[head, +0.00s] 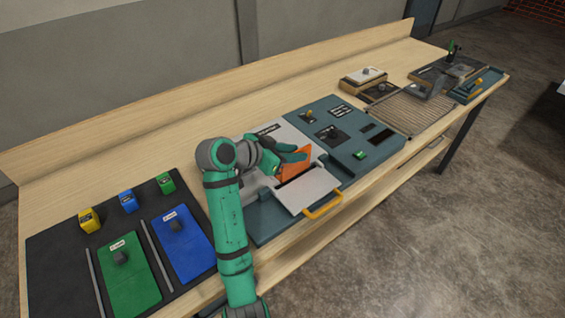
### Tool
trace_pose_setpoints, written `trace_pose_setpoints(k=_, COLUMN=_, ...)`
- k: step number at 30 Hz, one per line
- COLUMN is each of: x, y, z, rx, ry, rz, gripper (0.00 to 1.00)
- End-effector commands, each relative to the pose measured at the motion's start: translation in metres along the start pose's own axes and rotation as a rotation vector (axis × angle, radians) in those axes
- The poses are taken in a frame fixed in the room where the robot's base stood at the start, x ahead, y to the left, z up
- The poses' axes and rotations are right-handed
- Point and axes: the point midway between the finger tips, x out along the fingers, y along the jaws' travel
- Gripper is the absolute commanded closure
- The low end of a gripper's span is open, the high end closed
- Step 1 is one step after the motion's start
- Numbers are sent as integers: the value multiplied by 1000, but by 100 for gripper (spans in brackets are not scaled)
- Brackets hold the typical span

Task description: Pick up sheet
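The orange sheet (295,165) is a small flat piece standing tilted over the grey and teal console, just behind its white flap. My gripper (284,159) is at the left and upper edge of the sheet, with green finger parts close against it in the picture. I cannot tell whether the fingers touch the sheet or are closed on it. The white flap (308,190) lies folded out toward the front, with a yellow handle (324,205) on its front edge. My arm hides the left part of the console.
A teal panel (377,150) with a green button (359,155) is right of the flap. A black mat (62,262) with green and blue plates (184,238) and several small blocks is at left. A slatted mat (408,113) and boxes are at far right.

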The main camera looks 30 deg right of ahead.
Motion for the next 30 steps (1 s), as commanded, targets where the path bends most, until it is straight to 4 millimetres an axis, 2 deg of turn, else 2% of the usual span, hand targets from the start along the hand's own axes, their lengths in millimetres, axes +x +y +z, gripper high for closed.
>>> trace_pose_setpoints(k=10, x=43, y=7, z=1, rx=-1, ry=-1, rz=1, gripper=73)
trace_pose_setpoints(k=18, x=47, y=6, z=1, rx=-1, ry=0, rz=-1, gripper=73)
trace_pose_setpoints(k=21, x=47, y=6, z=1, rx=-1, ry=0, rz=-1, gripper=97)
trace_pose_setpoints(k=22, x=47, y=6, z=1, rx=-1, ry=0, rz=-1, gripper=100)
trace_pose_setpoints(k=30, x=47, y=6, z=1, rx=-1, ry=0, rz=-1, gripper=100)
